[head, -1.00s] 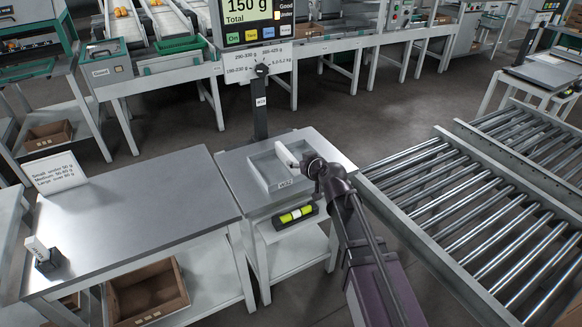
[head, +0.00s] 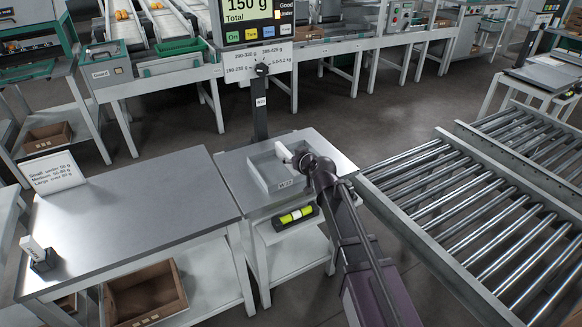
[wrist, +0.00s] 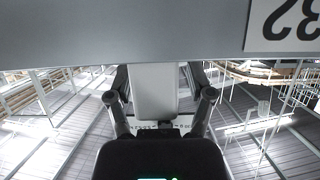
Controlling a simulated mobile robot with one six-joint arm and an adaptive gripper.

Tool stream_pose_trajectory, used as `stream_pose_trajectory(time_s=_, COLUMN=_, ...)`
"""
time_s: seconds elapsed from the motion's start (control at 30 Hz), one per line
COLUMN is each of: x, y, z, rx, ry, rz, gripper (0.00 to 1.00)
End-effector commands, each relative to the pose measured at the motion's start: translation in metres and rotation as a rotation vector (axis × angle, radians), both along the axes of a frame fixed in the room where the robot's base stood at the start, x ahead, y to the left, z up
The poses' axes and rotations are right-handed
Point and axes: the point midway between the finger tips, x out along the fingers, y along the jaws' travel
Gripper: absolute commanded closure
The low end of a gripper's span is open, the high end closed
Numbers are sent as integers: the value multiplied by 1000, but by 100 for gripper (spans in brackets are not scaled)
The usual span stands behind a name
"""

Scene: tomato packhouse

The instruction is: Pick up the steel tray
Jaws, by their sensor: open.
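The steel tray (head: 263,178) is a shallow, open, light-grey tray with a "W32" label on its front wall. It sits on the small steel-topped scale stand in the head view. My gripper (head: 288,153) is at the tray's right side; its wrist covers part of that side. In the wrist view a grey face (wrist: 120,35) with an upside-down "32" label fills the top, close to the camera. My gripper (wrist: 160,97) is open there, with dark fingers either side of a pale block. I cannot tell whether that block is part of the tray, nor whether the fingers touch it.
A scale display (head: 253,20) rises on a post behind the tray. A roller conveyor (head: 450,205) lies right. A yellow-green level vial is at the stand's front.

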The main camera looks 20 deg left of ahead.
Motion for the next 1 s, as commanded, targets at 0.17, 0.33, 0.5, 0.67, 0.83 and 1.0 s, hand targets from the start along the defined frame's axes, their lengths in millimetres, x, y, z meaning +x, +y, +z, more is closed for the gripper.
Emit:
stream_pose_trajectory(time_s=0.17, x=1, y=1, z=0, rx=0, ry=0, rz=0, gripper=31)
stream_pose_trajectory(time_s=0.33, x=1, y=1, z=0, rx=0, ry=0, rz=0, gripper=31)
stream_pose_trajectory(time_s=0.5, x=1, y=1, z=0, rx=0, ry=0, rz=0, gripper=31)
stream_pose_trajectory(time_s=0.67, x=1, y=1, z=0, rx=0, ry=0, rz=0, gripper=58)
stream_pose_trajectory(time_s=0.83, x=1, y=1, z=0, rx=0, ry=0, rz=0, gripper=100)
stream_pose_trajectory(time_s=1.0, x=1, y=1, z=0, rx=1, ry=-1, rz=0, gripper=100)
